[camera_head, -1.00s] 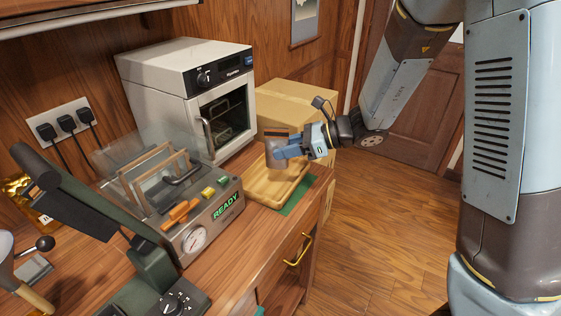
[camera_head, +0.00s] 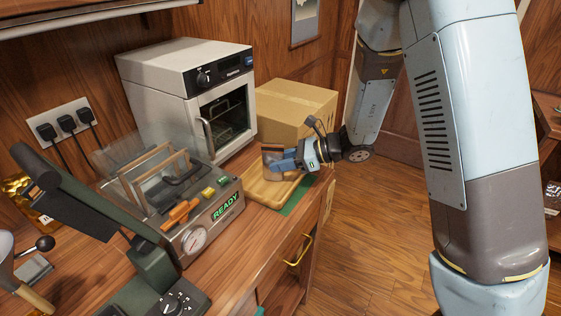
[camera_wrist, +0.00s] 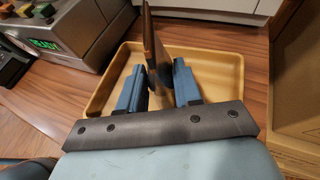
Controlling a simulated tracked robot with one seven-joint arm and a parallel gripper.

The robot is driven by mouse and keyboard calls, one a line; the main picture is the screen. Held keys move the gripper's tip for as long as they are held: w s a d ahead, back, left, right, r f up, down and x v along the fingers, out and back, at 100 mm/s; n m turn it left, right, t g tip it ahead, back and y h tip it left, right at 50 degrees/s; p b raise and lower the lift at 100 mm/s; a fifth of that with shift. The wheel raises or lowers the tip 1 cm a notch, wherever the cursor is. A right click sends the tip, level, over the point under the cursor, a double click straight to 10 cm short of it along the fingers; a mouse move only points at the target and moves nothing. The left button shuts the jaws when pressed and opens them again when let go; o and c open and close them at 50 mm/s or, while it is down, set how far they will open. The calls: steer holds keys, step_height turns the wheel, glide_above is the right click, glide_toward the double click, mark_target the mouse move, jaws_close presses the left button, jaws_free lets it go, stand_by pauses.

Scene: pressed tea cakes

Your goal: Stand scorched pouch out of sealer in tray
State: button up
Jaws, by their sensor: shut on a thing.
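My gripper (camera_head: 287,163) is shut on a thin brown pouch (camera_head: 272,153). In the wrist view the pouch (camera_wrist: 151,45) stands upright, edge-on, between the blue fingers (camera_wrist: 159,88). The wooden tray (camera_head: 257,187) lies under the gripper on the counter, and its rim also shows in the wrist view (camera_wrist: 101,85). I cannot tell whether the pouch's lower edge touches the tray floor. The sealer (camera_head: 211,229), with a lit READY sign and a clear raised lid, stands left of the tray. Its front corner shows at the upper left of the wrist view (camera_wrist: 60,35).
A white oven-like appliance (camera_head: 180,75) stands behind the sealer. A cardboard box (camera_head: 297,105) stands just behind the tray, close to my gripper. A dark green lever press (camera_head: 152,268) is at the front left. Open floor lies right of the counter.

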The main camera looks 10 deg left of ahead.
steer(key=o, duration=1)
steer(key=v, duration=1.2)
steer(key=s+d+r+n+t+h, duration=0.3)
steer(key=s+d+r+n+h, duration=0.3)
steer(key=d, duration=0.5)
steer(key=s+d+r+n+t+h, duration=0.3)
steer(key=s+d+r+n+h, duration=0.4)
steer(key=s+d+r+n, duration=0.4)
steer(key=shift+s+d+r+h, duration=0.3)
steer(key=shift+s+d+r, duration=0.3)
steer(key=shift+s, duration=0.45)
